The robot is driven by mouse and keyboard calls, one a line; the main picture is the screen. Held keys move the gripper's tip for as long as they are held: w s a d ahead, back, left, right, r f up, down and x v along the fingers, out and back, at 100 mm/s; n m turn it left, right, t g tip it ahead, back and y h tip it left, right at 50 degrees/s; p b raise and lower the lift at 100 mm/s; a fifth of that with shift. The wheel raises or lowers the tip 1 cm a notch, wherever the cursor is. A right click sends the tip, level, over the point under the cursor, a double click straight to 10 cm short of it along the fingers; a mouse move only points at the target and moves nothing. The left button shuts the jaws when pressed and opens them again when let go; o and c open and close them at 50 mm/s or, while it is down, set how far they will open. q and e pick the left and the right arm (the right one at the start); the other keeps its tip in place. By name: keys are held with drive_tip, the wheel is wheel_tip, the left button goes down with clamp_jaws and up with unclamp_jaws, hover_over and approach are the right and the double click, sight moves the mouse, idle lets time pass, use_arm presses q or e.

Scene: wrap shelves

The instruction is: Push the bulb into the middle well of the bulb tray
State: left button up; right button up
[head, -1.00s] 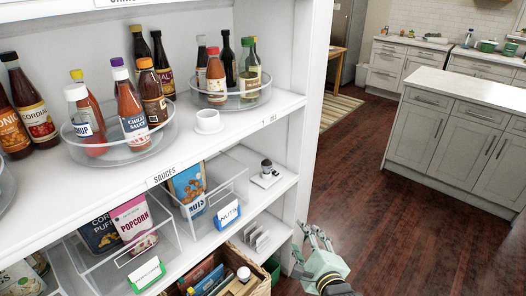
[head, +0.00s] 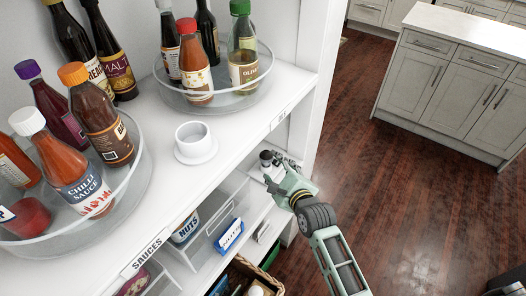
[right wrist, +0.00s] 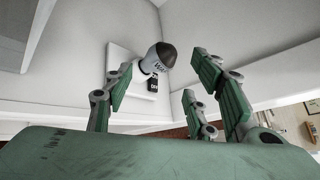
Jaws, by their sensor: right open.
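The bulb (right wrist: 165,56), a dark-domed piece with a pale, lettered body, stands at the white bulb tray (right wrist: 118,72) in the right wrist view. A small black part lies beside it; whether the bulb is in a well, and which one, I cannot tell. In the head view the bulb (head: 266,157) is on the middle shelf near the right side panel, with my right gripper (head: 277,183) just in front, partly hiding the tray. My right gripper's fingers (right wrist: 160,95) are spread and empty, with the bulb beyond them and apart. My left gripper is not in view.
A white cup (head: 195,142) stands on the upper shelf, whose front edge is close above my right gripper. Turntables with bottles (head: 213,96) are behind and left. A clear bin (head: 190,250) is left of the gripper. Open floor lies to the right.

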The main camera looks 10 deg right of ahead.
sight(267, 161)
drive_tip(key=shift+a+p+x, duration=0.15)
drive_tip(key=shift+p+x, duration=0.2)
drive_tip(key=shift+x, duration=1.2)
drive_tip(key=shift+a+p+x, duration=0.1)
drive_tip(key=shift+p+x, duration=0.25)
drive_tip(key=shift+x, duration=1.25)
drive_tip(key=shift+s+f, duration=0.1)
drive_tip(key=shift+s, duration=0.05)
drive_tip(key=c, duration=0.9)
